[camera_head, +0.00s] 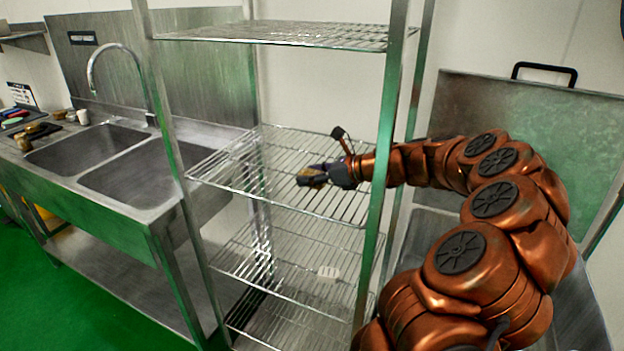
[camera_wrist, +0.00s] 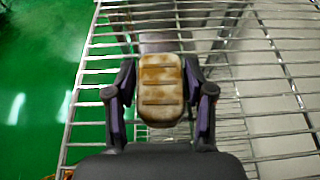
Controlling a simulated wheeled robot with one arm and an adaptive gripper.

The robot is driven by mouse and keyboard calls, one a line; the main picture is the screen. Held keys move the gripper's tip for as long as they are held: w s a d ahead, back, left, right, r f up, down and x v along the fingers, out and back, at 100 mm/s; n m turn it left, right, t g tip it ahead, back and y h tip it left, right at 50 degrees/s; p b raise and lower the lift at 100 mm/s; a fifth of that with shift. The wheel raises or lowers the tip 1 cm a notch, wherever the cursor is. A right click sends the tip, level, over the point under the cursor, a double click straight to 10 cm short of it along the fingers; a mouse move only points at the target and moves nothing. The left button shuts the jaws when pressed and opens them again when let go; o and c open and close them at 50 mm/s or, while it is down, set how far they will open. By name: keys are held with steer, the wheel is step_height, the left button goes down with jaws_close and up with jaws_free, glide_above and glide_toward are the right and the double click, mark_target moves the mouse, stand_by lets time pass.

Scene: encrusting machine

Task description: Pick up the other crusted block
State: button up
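A crusted block (camera_wrist: 160,88), browned on top with dark cross lines and pale edges, sits between the fingers of my gripper (camera_wrist: 161,85) in the wrist view. Both fingers lie against its sides, so my gripper appears shut on it. In the head view my gripper (camera_head: 318,176) reaches in level at the middle wire shelf (camera_head: 270,160), with the brownish block (camera_head: 311,181) at its tips. I cannot tell whether the block touches the shelf.
Steel rack posts (camera_head: 383,150) stand close beside my arm, and a top shelf (camera_head: 300,36) hangs above. A double sink (camera_head: 130,185) with a tap is at the left. Small items (camera_head: 35,130) lie at its far left. The rest of the middle shelf is clear.

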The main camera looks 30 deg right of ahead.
steer(key=c, duration=0.8)
